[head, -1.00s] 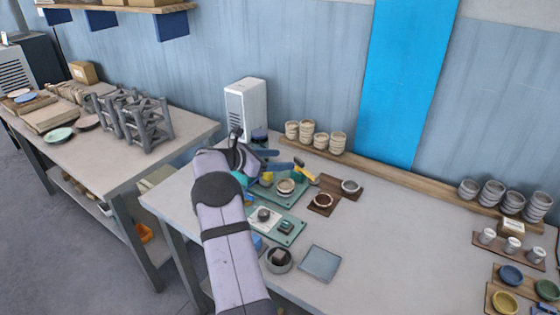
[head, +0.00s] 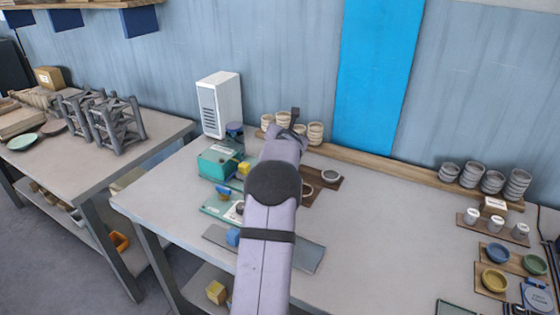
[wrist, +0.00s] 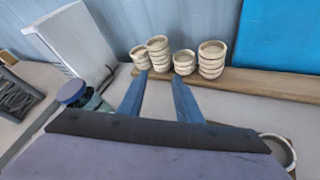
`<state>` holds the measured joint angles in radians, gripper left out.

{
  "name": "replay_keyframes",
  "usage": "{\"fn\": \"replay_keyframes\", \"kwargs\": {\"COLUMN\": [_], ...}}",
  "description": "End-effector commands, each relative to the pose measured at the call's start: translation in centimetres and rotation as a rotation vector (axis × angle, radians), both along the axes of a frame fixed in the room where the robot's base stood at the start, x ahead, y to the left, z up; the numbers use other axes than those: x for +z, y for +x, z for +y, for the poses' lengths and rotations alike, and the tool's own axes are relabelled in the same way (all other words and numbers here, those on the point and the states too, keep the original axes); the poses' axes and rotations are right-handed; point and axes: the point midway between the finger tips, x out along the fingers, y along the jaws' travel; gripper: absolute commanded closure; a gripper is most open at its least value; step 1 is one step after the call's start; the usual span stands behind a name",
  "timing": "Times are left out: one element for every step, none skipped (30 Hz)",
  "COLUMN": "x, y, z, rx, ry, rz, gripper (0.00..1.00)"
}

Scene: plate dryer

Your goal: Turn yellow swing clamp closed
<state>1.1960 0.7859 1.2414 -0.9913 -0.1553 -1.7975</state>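In the head view a small yellow part (head: 243,168) shows at the right edge of a teal box (head: 215,162), beside my arm. I cannot tell whether it belongs to the yellow swing clamp. The clamp's long yellow handle, seen earlier, is hidden now, and the wrist view shows no yellow. My gripper (wrist: 159,78) is open and empty in the wrist view, its two blue fingers apart and pointing towards the stacked cups.
A white vented box (head: 218,104) stands against the wall at the back left. Stacked beige cups (wrist: 157,54) stand on the wooden ledge (wrist: 265,86). A brown board (head: 325,181) with small dishes lies right of my arm. The table centre right is clear.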

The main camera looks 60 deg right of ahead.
Motion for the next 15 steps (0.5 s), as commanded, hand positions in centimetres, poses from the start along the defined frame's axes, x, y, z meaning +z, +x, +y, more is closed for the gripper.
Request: {"fn": "replay_keyframes", "kwargs": {"x": [-1.1, -1.3, -1.6, -1.8, -2.0, -2.2, -2.3, -2.4, -2.4, -2.5, -2.4, -2.4, -2.5, -2.6, -2.8], "y": [-1.1, -1.4, -1.9, -2.3, -2.7, -3.4, -3.9, -4.3, -5.0, -5.5, -6.0, -6.6, -7.0, -7.4, -7.8], "z": [-0.3, -0.3, -0.2, 0.0, 0.2, 0.5, 0.8, 1.2, 1.7, 2.1, 2.6, 3.2, 3.8, 4.3, 5.0], "rx": [0.047, 0.082, 0.128, 0.161, 0.194, 0.236, 0.266, 0.295, 0.333, 0.359, 0.384, 0.416, 0.441, 0.465, 0.5], "ry": [-0.03, -0.053, -0.084, -0.109, -0.132, -0.166, -0.192, -0.218, -0.254, -0.278, -0.305, -0.34, -0.365, -0.388, -0.421], "rz": [-0.005, -0.009, -0.017, -0.023, -0.03, -0.04, -0.049, -0.058, -0.071, -0.08, -0.09, -0.1, -0.104, -0.107, -0.105], "gripper": [0.69, 0.69, 0.69, 0.69, 0.69, 0.69, 0.69, 0.69, 0.69, 0.69, 0.69, 0.69, 0.69, 0.69, 0.69]}}
